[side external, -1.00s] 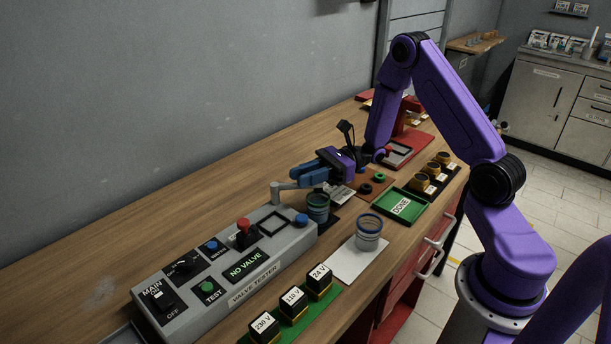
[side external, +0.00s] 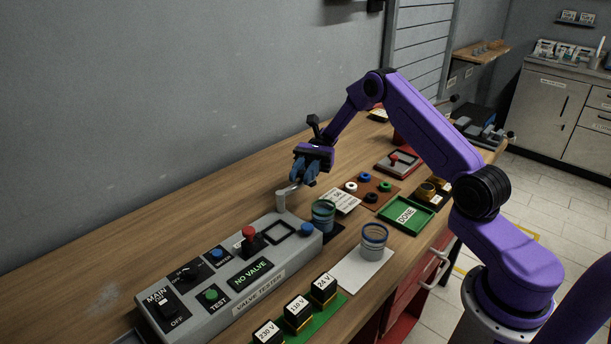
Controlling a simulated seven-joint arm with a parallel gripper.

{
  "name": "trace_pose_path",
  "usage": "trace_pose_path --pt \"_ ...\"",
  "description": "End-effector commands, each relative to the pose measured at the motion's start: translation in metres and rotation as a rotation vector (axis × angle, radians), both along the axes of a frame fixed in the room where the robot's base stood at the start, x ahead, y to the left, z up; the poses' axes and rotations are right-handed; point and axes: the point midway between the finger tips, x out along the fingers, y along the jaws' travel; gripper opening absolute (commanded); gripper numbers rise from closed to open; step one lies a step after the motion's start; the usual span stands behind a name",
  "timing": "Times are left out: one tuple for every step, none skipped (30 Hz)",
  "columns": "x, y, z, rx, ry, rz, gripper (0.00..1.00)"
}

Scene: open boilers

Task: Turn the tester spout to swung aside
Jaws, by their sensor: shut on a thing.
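The valve tester (side external: 215,292) is a grey box on the wooden bench, with a display reading NO VALVE. Its spout (side external: 281,201) is a grey post at the tester's far end, with a short arm pointing toward the back and right in the side view. My gripper (side external: 298,182) has blue fingers and is shut on the outer end of the spout arm. The fingers hide the spout's tip. A blue-green cup (side external: 322,217) stands on a dark pad beside the tester, in front of the spout, and the spout arm points past it on the wall side.
A clear, blue-rimmed cup (side external: 373,243) stands on a white sheet (side external: 357,277). A green DONE tray (side external: 408,214) and a brown board with coloured rings (side external: 371,187) lie to the right. Labelled voltage blocks (side external: 297,315) line the front. Bench toward the wall is clear.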

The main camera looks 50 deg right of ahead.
Motion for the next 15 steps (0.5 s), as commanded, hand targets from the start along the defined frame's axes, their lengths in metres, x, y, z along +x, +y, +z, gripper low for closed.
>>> trace_pose_path --pt "0.0025 -0.0018 0.0029 0.008 -0.003 0.012 0.0" --pt "0.0032 -0.0017 0.0029 0.008 -0.004 0.02 0.0" --pt "0.0039 -0.0016 0.0031 0.01 -0.004 0.031 0.0" --pt "0.0043 -0.0017 0.0033 0.01 -0.004 0.038 0.0" --pt "0.0047 -0.0017 0.0035 0.01 -0.004 0.043 0.0" --pt "0.0052 -0.0019 0.0035 0.01 -0.004 0.049 0.0" --pt "0.0055 -0.002 0.0035 0.009 -0.003 0.053 0.0" --pt "0.0057 -0.0022 0.0036 0.01 -0.003 0.056 0.0" --pt "0.0059 -0.0022 0.0037 0.01 -0.003 0.059 0.0" --pt "0.006 -0.0022 0.0039 0.011 -0.003 0.061 0.0" --pt "0.0062 -0.0023 0.004 0.011 -0.003 0.062 0.0" --pt "0.0063 -0.0023 0.0041 0.011 -0.003 0.063 0.0" --pt "0.0064 -0.0023 0.0042 0.011 -0.003 0.064 0.0" --pt "0.0065 -0.0022 0.0044 0.012 -0.004 0.064 0.0" --pt "0.0065 -0.0022 0.0045 0.012 -0.004 0.063 0.0"
